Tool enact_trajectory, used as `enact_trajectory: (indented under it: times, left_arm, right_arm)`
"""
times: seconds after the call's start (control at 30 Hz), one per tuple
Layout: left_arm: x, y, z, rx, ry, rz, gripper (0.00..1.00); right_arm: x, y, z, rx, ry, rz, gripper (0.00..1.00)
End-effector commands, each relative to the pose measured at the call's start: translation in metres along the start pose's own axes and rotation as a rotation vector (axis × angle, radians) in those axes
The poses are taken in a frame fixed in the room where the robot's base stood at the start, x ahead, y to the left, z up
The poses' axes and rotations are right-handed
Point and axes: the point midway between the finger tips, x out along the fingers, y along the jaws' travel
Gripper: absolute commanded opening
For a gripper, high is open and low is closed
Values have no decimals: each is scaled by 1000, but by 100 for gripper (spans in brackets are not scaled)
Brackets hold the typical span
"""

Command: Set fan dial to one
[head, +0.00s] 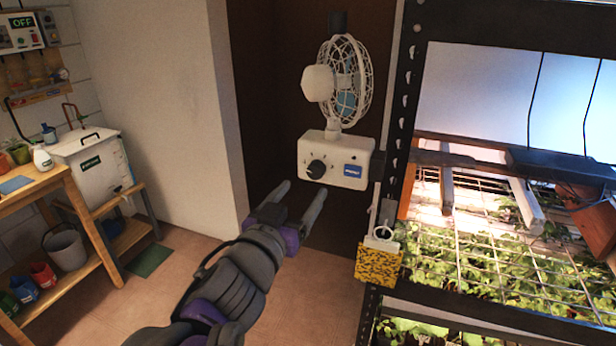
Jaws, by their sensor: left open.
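The white fan (345,80) with its round wire cage is mounted in front of a dark brown panel. Its white control box (350,165) is below the cage, with a blue label on the right of its face. The black dial (316,169) is on the left of that face, with small marks around it too fine to read. My left gripper (299,194) is open and empty, its two grey fingers pointing up toward the control box, just below the dial. I see no contact with the dial. My right gripper is not in view.
The black metal rack (398,130) with lit seedlings stands close on the right. A yellow sticky card (378,264) hangs from its post. A wooden bench (85,225) with a white tank (95,165) stands at left.

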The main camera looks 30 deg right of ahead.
Motion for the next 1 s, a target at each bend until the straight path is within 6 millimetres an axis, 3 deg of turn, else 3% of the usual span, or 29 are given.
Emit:
enact_trajectory:
  times: [0.1, 0.33, 0.77, 1.0]
  left_arm:
    - [24, 0, -1, 1, 0, 0, 73]
    - [54, 0, 0, 1, 0, -1, 73]
    - [64, -1, 0, 1, -1, -2, 73]
    - [63, -1, 0, 1, -1, -2, 32]
  right_arm:
    - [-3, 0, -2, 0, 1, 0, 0]
    - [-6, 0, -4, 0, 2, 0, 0]
    - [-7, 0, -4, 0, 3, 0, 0]
    - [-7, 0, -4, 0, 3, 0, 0]
